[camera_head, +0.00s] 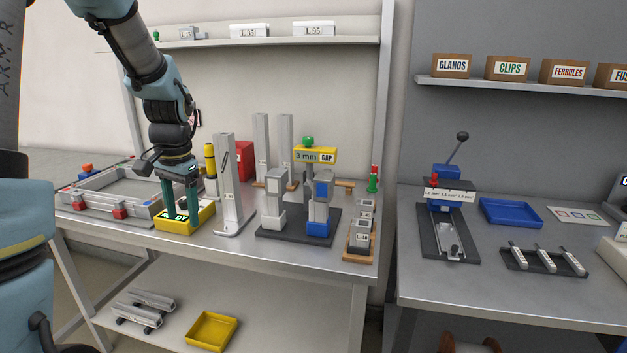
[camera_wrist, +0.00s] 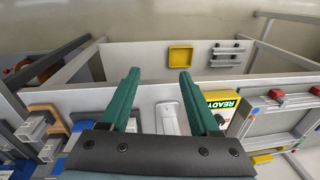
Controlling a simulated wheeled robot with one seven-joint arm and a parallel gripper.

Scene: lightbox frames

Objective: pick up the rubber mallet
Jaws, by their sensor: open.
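I cannot make out a rubber mallet for certain in either view. A yellow and black upright handle-like thing (camera_head: 210,160) stands behind my gripper in the head view; I cannot tell what it is. My gripper (camera_head: 181,215) points down with its green fingers in front of or over the yellow READY box (camera_head: 172,224) at the left bench. In the wrist view my gripper (camera_wrist: 158,76) is open, with nothing held between its fingers. The READY box (camera_wrist: 220,98) shows beside the right finger there.
A tall grey square (camera_head: 229,185) stands just right of my gripper. A fixture with a 3 mm gap label (camera_head: 315,155) stands further right. A grey frame (camera_head: 105,184) lies left. The lower shelf holds a yellow tray (camera_head: 211,331). A brown rounded thing (camera_head: 474,344) is partly cut off below.

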